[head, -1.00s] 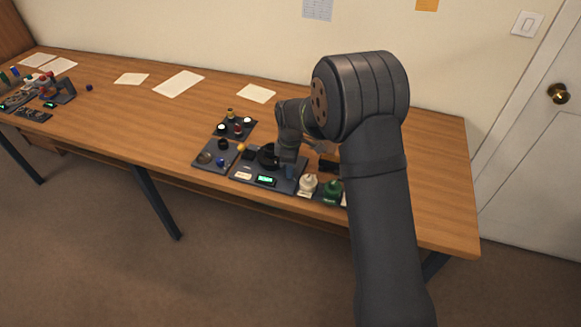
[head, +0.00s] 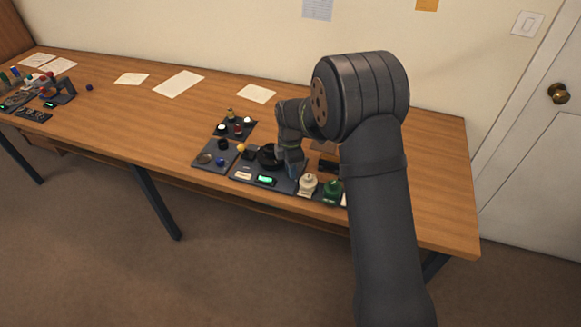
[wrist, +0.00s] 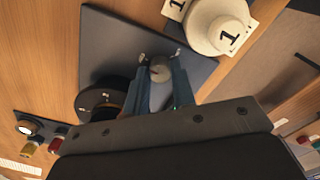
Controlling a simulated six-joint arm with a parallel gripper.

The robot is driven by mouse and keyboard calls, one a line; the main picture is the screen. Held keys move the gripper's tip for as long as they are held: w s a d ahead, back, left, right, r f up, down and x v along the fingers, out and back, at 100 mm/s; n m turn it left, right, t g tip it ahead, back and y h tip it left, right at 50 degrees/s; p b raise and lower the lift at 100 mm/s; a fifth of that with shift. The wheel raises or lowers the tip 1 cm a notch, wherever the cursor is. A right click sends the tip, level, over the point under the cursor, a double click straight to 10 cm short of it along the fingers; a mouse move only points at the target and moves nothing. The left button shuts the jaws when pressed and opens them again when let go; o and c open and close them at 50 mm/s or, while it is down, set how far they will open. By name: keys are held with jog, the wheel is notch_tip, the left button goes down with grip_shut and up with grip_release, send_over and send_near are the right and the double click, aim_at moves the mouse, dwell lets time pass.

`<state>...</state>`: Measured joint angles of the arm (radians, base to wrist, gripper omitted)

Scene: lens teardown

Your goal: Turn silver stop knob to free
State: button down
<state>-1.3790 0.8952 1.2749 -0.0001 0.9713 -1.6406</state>
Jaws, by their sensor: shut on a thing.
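The silver stop knob (wrist: 160,72) is a small round grey knob on a dark board (wrist: 125,45) in the wrist view. My gripper (wrist: 160,60) is shut on it, with one blue-grey finger on each side. In the head view my gripper (head: 292,168) is at the right part of the same dark board (head: 245,182), and the knob is hidden there. The knob's turned position cannot be read. A black round part (wrist: 98,102) lies left of the fingers in the wrist view.
The board has a lit green display (head: 265,180). A tray of small parts (head: 210,165) lies to its left.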

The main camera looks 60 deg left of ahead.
jog(key=c, duration=1.5)
grip_release()
notch_tip(320, 180, up, 17)
jog(key=shift+r, duration=0.2)
